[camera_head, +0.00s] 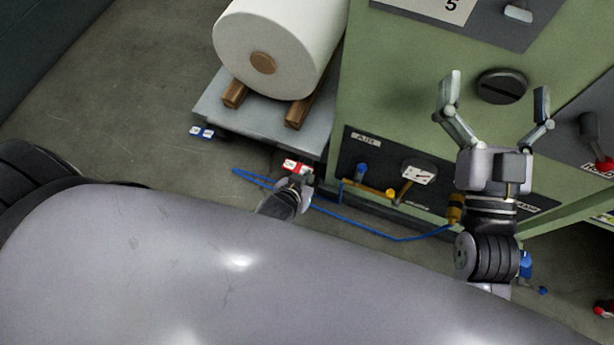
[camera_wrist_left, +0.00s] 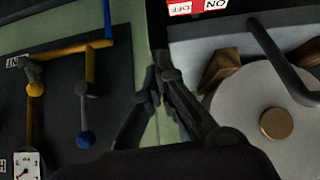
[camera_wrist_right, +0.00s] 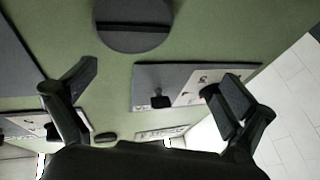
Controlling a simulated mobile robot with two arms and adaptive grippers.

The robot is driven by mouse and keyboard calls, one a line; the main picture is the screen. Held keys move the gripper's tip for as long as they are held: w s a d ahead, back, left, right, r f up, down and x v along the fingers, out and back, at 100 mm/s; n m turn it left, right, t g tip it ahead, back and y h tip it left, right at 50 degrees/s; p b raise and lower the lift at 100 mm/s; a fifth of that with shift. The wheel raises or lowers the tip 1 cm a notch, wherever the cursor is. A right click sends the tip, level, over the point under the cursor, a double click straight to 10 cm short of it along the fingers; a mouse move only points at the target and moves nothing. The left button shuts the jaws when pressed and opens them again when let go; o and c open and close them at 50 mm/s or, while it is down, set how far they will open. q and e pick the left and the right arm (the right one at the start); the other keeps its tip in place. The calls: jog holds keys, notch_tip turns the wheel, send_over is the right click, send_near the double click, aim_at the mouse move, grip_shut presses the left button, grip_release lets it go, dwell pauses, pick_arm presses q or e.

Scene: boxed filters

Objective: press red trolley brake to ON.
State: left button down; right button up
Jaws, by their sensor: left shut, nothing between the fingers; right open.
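The red brake label (camera_head: 297,166) sits at the front edge of the grey trolley (camera_head: 262,122), at its right corner. In the left wrist view the red and white OFF/ON plate (camera_wrist_left: 197,8) is at the top edge, partly cut off. My left gripper (camera_head: 302,183) is shut and empty, just below the red brake in the head view; whether it touches cannot be told. It also shows in the left wrist view (camera_wrist_left: 160,85), below the plate. My right gripper (camera_head: 496,95) is open and empty in front of the green machine.
A white roll (camera_head: 273,38) rests on wooden chocks on the trolley. A blue and white brake label (camera_head: 201,131) is at the trolley's left corner. The green machine (camera_head: 400,75) with AIR valves stands right of the trolley. A blue hose (camera_head: 365,229) lies on the floor.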

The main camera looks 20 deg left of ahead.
jog(key=shift+f, duration=0.1)
jog(key=f+g, duration=0.1)
jog(key=f+g+p, duration=0.1)
jog(key=f, duration=0.1)
jog(key=w+f+g+h, duration=0.1)
jog(key=f, duration=0.1)
jog(key=shift+d+f, duration=0.25)
pick_arm(q)
jog(key=w+a+r, duration=0.1)
jog(key=w+a, duration=0.1)
jog(key=a, duration=0.8)
jog(key=shift+y, duration=0.4)
jog(key=shift+r, duration=0.1)
